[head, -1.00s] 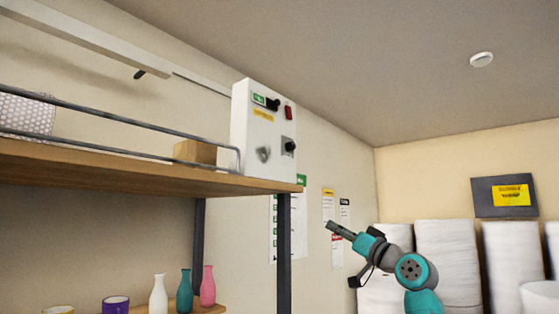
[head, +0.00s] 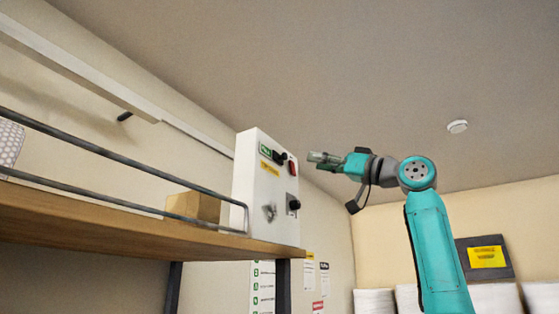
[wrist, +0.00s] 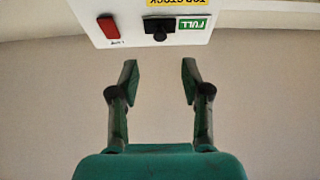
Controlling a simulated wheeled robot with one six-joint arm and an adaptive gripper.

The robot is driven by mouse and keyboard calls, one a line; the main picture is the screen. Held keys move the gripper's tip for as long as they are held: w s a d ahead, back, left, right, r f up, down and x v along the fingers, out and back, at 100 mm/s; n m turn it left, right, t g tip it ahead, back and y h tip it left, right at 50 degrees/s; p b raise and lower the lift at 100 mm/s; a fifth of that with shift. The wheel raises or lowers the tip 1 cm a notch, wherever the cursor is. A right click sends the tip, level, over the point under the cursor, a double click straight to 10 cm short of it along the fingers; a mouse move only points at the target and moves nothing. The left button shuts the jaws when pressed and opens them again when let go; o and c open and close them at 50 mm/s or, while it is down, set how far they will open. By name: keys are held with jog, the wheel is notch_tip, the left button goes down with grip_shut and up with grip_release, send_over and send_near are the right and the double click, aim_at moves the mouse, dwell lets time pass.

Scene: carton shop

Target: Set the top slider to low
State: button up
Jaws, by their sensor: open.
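A white control box (head: 255,190) stands at the shelf's end. Near its top is a black slider handle (head: 279,157) between a green FULL label (head: 265,150) and a red piece (head: 293,168). The wrist view shows the box upside down: the slider handle (wrist: 159,36) is close beside the green label (wrist: 193,24), with a wider gap to the red piece (wrist: 107,24), which has small LOW lettering by it. My gripper (head: 318,158) is right of the box's top, apart from it. In the wrist view my gripper (wrist: 159,70) is open and empty, its fingers either side of the handle's line.
A black knob (head: 294,204) and a silver knob (head: 270,212) sit lower on the box. A metal rail (head: 120,155) runs along the wooden shelf (head: 150,225), with a cardboard box (head: 195,207) behind it. The space right of the control box is open.

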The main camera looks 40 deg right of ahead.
aim_at(286, 157)
jog(key=x, duration=1)
jog(key=shift+w, duration=0.1)
grip_shut()
